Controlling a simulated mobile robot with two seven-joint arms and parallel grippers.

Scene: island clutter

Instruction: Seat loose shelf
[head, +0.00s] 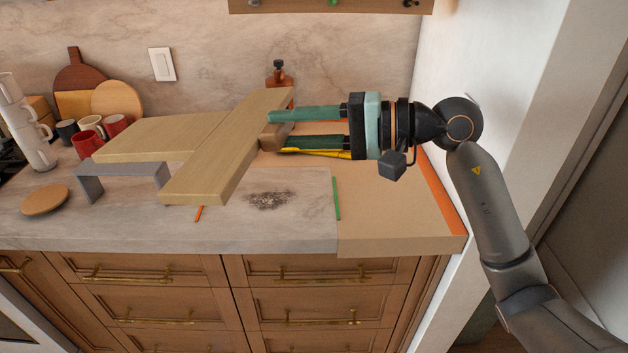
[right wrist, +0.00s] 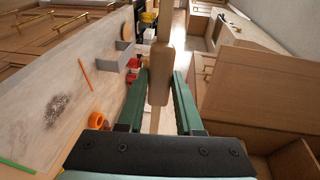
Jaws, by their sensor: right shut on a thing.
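My right gripper (head: 272,128) has its green fingers shut on the brown wooden handle (right wrist: 159,75) of the loose shelf. The shelf is pale wood, with a long front board (head: 225,150) running diagonally from back right to front left. A second wide pale board (head: 150,138) reaches left from behind it; I cannot tell whether the two are joined. A grey bracket (head: 122,170) stands on the counter under the left part; whether the wood touches it is unclear. The wrist view shows the handle between both fingers, with a narrow wooden edge behind it. My left gripper is not in view.
The counter (head: 290,235) holds a dark speckled patch (head: 268,200), an orange strip (head: 199,213), a green strip (head: 336,198) and a round wooden disc (head: 45,200). Mugs (head: 88,144) and cutting boards stand at back left. A bottle (head: 279,74) stands behind the shelf. A wall closes the right side.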

